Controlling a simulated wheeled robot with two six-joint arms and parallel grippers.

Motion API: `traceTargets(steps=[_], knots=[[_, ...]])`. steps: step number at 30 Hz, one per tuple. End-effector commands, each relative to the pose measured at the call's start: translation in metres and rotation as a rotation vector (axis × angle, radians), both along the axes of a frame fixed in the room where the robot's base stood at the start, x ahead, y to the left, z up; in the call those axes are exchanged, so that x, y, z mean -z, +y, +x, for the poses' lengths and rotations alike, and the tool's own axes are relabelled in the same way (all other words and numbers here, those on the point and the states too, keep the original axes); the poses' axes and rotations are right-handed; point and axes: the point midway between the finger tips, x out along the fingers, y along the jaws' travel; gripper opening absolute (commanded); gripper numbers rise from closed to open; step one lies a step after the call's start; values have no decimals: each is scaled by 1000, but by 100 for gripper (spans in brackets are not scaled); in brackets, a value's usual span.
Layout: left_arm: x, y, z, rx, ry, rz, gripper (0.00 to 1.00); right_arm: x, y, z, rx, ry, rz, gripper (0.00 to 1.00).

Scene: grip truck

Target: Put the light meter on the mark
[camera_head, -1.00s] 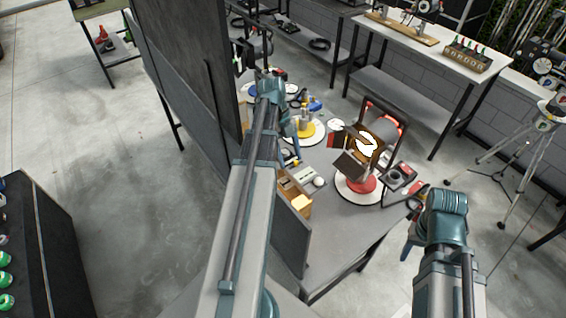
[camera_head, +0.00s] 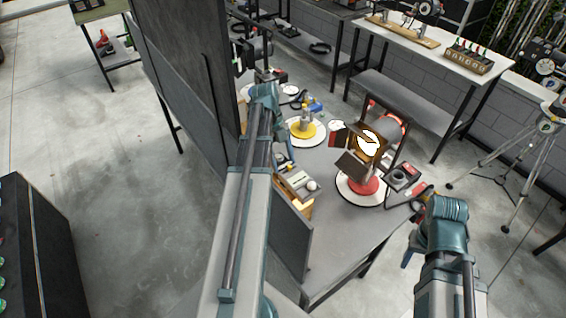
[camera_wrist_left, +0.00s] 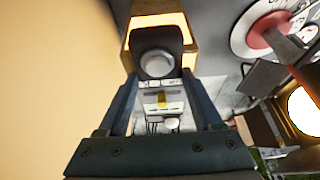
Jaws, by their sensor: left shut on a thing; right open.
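The light meter, a grey box with a white dome (camera_head: 312,186), is at the end of my left arm in the head view. The left wrist view shows its dome (camera_wrist_left: 157,65) and a panel with a yellow patch. My left gripper (camera_wrist_left: 160,97) is shut on it, one finger on each side. The meter is over a glowing wooden box (camera_head: 306,206); I cannot tell the gap between them.
A lit lamp (camera_head: 368,146) with a red base stands on a white disc, right of the meter. A yellow-based piece (camera_head: 301,128) stands farther back. A tall dark panel (camera_head: 185,75) borders the table on the left. A grey device (camera_head: 403,175) is at the right edge.

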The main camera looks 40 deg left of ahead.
Motion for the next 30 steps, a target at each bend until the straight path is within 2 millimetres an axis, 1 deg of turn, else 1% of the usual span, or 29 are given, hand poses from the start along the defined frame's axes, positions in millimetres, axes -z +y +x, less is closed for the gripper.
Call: traceTargets(steps=[4, 5, 6, 9, 20, 26, 30], knots=[[3, 0, 0, 0, 0, -1, 0, 3, 0, 0, -1, 0, 0, 50], [2, 0, 0, 0, 0, 0, 72, 2, 0, 0, 0, 0, 0, 50], [2, 0, 0, 0, 0, 0, 80, 2, 0, 0, 0, 0, 0, 50], [2, 0, 0, 0, 0, 0, 97, 2, 0, 0, 0, 0, 0, 50], [0, 0, 0, 0, 0, 0, 97, 0, 0, 0, 0, 0, 0, 50], [-13, 4, 2, 0, 0, 0, 97, -13, 0, 0, 0, 0, 0, 50], [-29, 9, 3, -1, 0, 0, 97, -29, 0, 0, 0, 1, 0, 50]])
